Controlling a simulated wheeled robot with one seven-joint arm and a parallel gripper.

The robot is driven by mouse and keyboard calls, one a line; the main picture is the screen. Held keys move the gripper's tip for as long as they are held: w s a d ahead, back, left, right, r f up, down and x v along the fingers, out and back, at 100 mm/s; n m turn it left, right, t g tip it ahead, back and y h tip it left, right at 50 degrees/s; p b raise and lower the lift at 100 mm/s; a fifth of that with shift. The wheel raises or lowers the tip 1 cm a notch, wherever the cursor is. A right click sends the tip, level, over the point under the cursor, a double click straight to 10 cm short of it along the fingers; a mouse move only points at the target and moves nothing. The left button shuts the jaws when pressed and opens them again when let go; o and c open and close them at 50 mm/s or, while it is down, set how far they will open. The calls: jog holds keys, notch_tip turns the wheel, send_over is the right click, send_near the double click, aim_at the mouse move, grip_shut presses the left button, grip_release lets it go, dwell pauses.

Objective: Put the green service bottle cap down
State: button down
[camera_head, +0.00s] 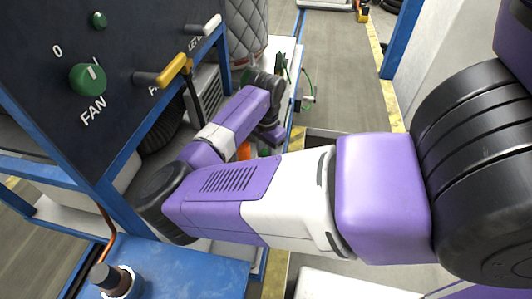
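I cannot make out the green service bottle cap for certain. A small green spot (264,152) shows just below the end of my arm, beside an orange item, but it is too small and too covered to name. My arm reaches from the right, bends at the left and runs back up to the wrist, whose purple end points down over the far bench. The fingers of my gripper are hidden, so its hold does not show.
A dark panel (60,35) with a green FAN knob (88,79), a yellow lever (172,71) and a white-tipped lever (205,26) stands at left.

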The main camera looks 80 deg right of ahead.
aim_at(266, 152)
jog(key=c, duration=1.1)
grip_release()
jog(key=shift+o, duration=0.2)
notch_tip(266, 152, up, 12)
jog(key=shift+b, duration=0.3)
